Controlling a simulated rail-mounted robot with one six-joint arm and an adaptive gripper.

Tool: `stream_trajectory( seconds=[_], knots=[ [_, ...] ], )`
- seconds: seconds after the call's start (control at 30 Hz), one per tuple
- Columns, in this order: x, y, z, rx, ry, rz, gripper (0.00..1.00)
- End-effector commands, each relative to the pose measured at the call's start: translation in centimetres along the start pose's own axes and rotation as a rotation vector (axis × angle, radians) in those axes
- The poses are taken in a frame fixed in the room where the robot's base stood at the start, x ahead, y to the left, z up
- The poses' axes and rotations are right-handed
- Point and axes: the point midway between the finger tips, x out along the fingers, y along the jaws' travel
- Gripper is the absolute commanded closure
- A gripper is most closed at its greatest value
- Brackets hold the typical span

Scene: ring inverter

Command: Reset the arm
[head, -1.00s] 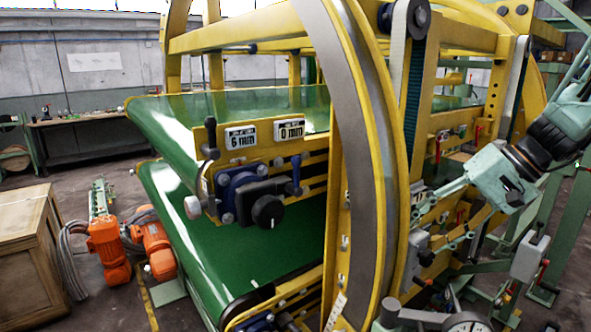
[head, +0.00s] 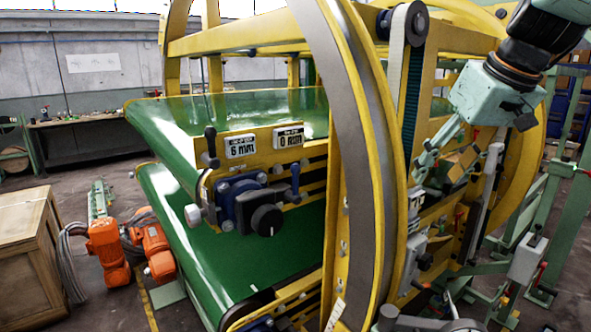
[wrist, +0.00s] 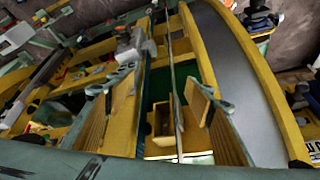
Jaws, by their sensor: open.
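My gripper (head: 440,168) is at the right side of the yellow ring machine (head: 375,175), pointing down and left from my arm at the upper right. Its fingers are spread and nothing shows between them. In the wrist view my gripper (wrist: 158,88) has its two fingers apart, with wood-coloured inner faces. Yellow beams and a dark gap of the machine lie beyond them. The wrist view does not show clearly whether a finger touches the machine.
The large yellow ring and posts (head: 415,120) stand just left of my gripper. Green belts (head: 215,255) and a control panel with two mm displays (head: 265,142) are further left. A wooden crate (head: 30,245) and orange motors (head: 108,245) stand on the floor at left.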

Motion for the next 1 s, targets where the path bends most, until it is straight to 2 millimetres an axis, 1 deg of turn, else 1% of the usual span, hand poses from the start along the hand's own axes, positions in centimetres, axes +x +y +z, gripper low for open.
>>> stream_trajectory(
  seconds=[0.03,0.17,0.23,0.37,0.43,0.57,0.67,0.97,1.0],
  knots=[
    [-1.1,-0.4,-0.3,-0.023,0.013,0.017,0.52],
    [-2.9,-1.3,-0.7,-0.067,0.037,0.053,0.52],
    [-3.7,-1.9,-0.4,-0.081,0.045,0.067,0.52],
    [-4.6,-3.3,0.8,-0.092,0.048,0.08,0.52],
    [-4.9,-4.2,1.9,-0.089,0.045,0.083,0.52],
    [-5.0,-5.9,4.4,-0.076,0.032,0.084,0.52],
    [-5.0,-7.3,6.8,-0.06,0.018,0.083,0.52],
    [-4.6,-11.0,14.6,-0.004,-0.027,0.085,0.52],
    [-4.5,-11.4,15.7,0.003,-0.034,0.086,0.52]
  ],
)
